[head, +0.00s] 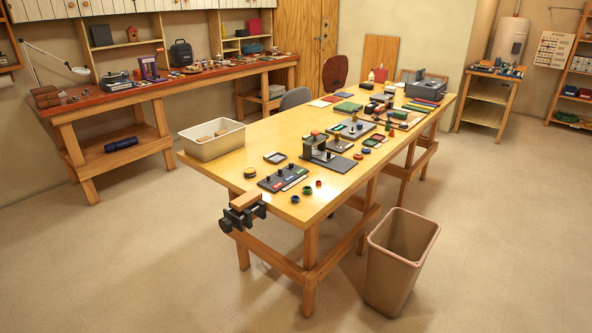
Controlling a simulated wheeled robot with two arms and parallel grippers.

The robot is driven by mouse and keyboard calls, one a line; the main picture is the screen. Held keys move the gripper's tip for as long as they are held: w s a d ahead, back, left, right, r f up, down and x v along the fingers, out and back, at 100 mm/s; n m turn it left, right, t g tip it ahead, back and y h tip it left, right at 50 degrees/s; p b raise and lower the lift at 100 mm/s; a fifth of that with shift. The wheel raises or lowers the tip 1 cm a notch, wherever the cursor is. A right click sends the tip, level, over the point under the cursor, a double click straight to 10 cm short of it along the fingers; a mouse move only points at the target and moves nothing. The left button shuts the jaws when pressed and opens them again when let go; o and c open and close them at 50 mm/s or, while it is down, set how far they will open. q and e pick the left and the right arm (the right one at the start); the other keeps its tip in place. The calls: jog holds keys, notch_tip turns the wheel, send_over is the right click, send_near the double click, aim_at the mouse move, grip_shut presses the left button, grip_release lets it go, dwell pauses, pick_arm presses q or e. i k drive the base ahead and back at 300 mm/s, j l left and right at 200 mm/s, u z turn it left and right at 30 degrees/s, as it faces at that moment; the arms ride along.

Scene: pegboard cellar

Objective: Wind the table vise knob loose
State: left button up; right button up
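A dark table vise (241,214) is fixed to the near left end of the long wooden table (222,172). A light wooden block (246,200) sits at the top of its jaws, seemingly between them. The vise is small in the head view, and I cannot clearly tell its knob from the rest of the dark body. Neither of my grippers shows in the head view.
A beige bin (401,262) stands on the floor right of the table. A white tub (212,140) and a dark peg plate (284,177) lie near the vise. The floor (130,265) before the vise is clear. A workbench (160,85) lines the back wall.

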aim_at(224, 224)
jog(key=i+j+z, duration=0.1)
jog(key=i, duration=0.4)
jog(key=i+j+z, duration=0.15)
jog(key=i+j, duration=0.2)
jog(key=i, duration=0.15)
